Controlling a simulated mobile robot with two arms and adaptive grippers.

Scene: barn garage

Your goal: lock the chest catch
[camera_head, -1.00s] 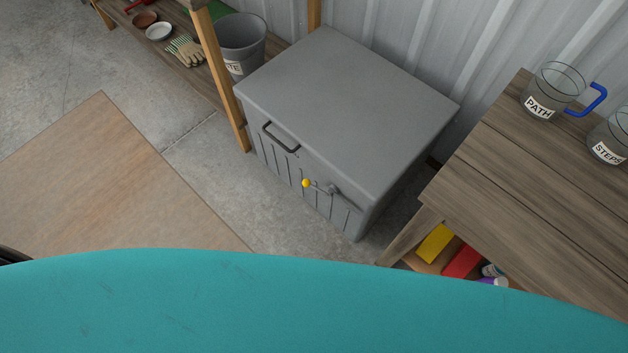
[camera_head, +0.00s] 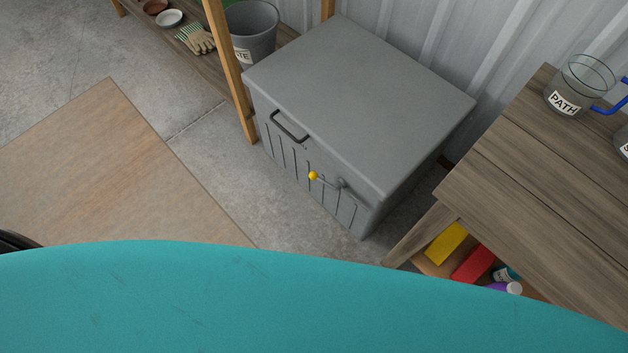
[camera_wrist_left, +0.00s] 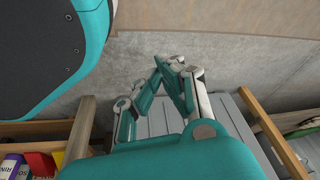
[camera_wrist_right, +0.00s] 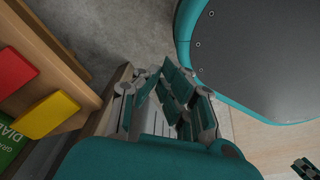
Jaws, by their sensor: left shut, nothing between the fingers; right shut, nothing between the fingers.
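The grey chest (camera_head: 360,90) stands on the concrete floor against the corrugated wall, its lid down. A dark handle (camera_head: 289,127) is on its front near the lid edge. The catch is a grey lever with a yellow knob (camera_head: 313,176) on the ribbed front, the knob left of its pivot (camera_head: 341,183). In the left wrist view my left gripper (camera_wrist_left: 170,66) is shut and empty, with grey slatted surface beyond it. In the right wrist view my right gripper (camera_wrist_right: 165,72) is shut and empty. Neither gripper shows in the head view, so their distance to the catch cannot be told.
A wooden workbench (camera_head: 530,150) with a glass jug (camera_head: 579,85) stands right of the chest. A wooden post (camera_head: 228,70), a grey bucket (camera_head: 250,32) and a low shelf with gloves (camera_head: 195,39) are on the left. A wooden board (camera_head: 110,170) lies on open floor.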

